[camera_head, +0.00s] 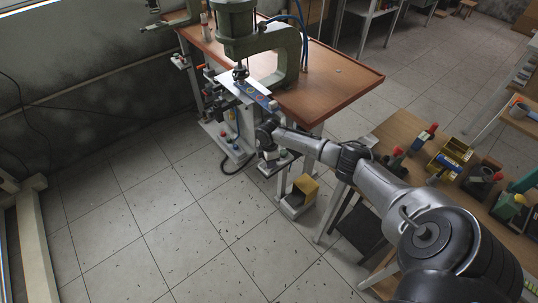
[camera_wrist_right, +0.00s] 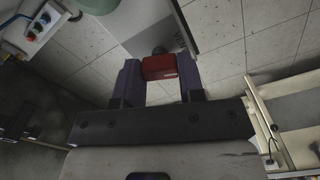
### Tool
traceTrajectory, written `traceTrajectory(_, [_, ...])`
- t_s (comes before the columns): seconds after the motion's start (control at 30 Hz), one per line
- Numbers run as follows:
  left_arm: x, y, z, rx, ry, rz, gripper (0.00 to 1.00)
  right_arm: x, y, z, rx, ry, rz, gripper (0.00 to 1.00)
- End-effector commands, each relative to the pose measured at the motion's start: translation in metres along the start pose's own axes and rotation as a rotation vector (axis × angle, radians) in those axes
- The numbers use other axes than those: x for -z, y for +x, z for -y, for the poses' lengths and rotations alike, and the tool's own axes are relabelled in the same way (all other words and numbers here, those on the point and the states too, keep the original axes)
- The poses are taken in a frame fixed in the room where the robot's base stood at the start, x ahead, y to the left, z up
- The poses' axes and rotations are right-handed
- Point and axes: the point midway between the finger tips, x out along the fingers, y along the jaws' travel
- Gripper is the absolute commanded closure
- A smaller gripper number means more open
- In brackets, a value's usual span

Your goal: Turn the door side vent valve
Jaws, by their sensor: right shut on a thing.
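The red valve handle (camera_wrist_right: 159,66) shows in the right wrist view, between the two dark fingertips of my right gripper (camera_wrist_right: 161,76). The gripper is shut on it. Behind the handle is a dark round fitting beside a grey plate (camera_wrist_right: 150,27) with part of a label starting "VE". In the head view my right arm reaches left to the front of the green press machine (camera_head: 262,45), low beside its table edge. The handle is hidden there by my wrist. How far the valve is turned I cannot tell. My left gripper is out of view.
The press stands on a brown-topped table (camera_head: 335,72). A panel with coloured buttons (camera_wrist_right: 40,22) shows at upper left in the wrist view. A workbench (camera_head: 403,128) with red-topped parts and a yellow bin (camera_head: 450,158) stands at right.

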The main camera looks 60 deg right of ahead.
Motion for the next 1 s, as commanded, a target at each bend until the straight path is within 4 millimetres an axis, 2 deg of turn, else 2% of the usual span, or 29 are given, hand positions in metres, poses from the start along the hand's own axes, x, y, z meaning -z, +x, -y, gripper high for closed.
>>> traceTrajectory(0.03, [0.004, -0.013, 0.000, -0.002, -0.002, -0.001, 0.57, 0.001, -0.007, 0.001, 0.002, 0.047, -0.002, 0.88])
traceTrajectory(0.3, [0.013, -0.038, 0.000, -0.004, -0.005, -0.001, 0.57, 0.001, -0.005, 0.000, 0.002, 0.304, -0.001, 0.88])
traceTrajectory(0.7, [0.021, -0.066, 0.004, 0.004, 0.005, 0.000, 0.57, 0.001, -0.004, 0.000, 0.003, 0.684, -0.001, 0.88])
traceTrajectory(1.0, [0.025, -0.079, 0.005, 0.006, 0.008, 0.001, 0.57, 0.002, -0.003, 0.000, 0.003, 0.946, -0.002, 0.88])
